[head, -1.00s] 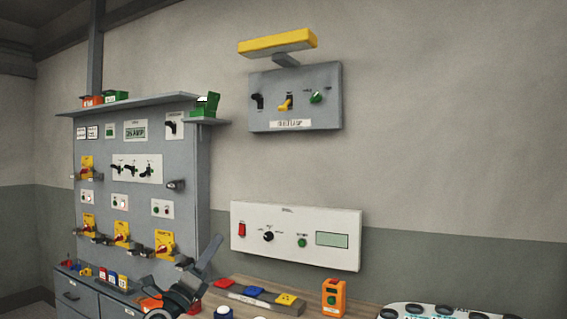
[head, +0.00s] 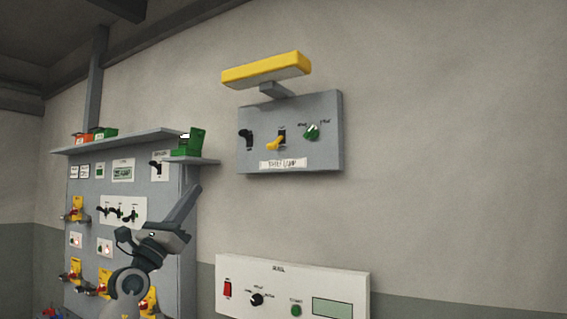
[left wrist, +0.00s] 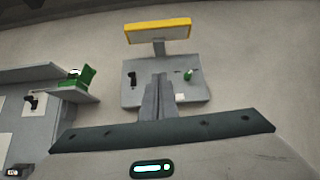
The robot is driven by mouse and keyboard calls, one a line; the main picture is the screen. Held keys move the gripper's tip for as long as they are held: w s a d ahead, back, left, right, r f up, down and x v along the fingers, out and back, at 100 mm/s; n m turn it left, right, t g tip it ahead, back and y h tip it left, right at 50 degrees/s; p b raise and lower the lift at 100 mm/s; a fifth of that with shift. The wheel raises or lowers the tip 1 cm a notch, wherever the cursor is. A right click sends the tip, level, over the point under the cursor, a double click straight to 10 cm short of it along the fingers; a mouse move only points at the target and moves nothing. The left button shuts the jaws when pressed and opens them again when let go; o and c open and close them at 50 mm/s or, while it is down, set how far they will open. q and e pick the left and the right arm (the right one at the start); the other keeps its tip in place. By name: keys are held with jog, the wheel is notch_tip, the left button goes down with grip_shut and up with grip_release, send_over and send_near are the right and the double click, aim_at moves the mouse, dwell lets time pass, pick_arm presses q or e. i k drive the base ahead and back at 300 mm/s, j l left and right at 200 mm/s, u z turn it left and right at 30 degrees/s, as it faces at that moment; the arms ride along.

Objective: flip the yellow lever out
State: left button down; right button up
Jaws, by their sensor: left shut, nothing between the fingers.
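The yellow lever (head: 276,143) sits in the middle of a grey wall box (head: 328,118), between a black lever (head: 246,138) and a green knob (head: 311,132). It points down and to the left in the head view. My left gripper (head: 194,190) is shut and empty, raised in front of the big switch cabinet, below and left of the box in the picture. In the left wrist view its closed fingers (left wrist: 158,80) stand in front of the box and hide the yellow lever. My right gripper is not in view.
A yellow lamp bar (head: 266,70) juts out above the box. A shelf (head: 120,137) on the cabinet holds green and orange items left of it. A white panel (head: 335,286) hangs below. The wall to the right is bare.

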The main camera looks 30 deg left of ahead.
aim_at(274, 145)
jog(key=i+l, duration=0.15)
jog(key=i, duration=0.9)
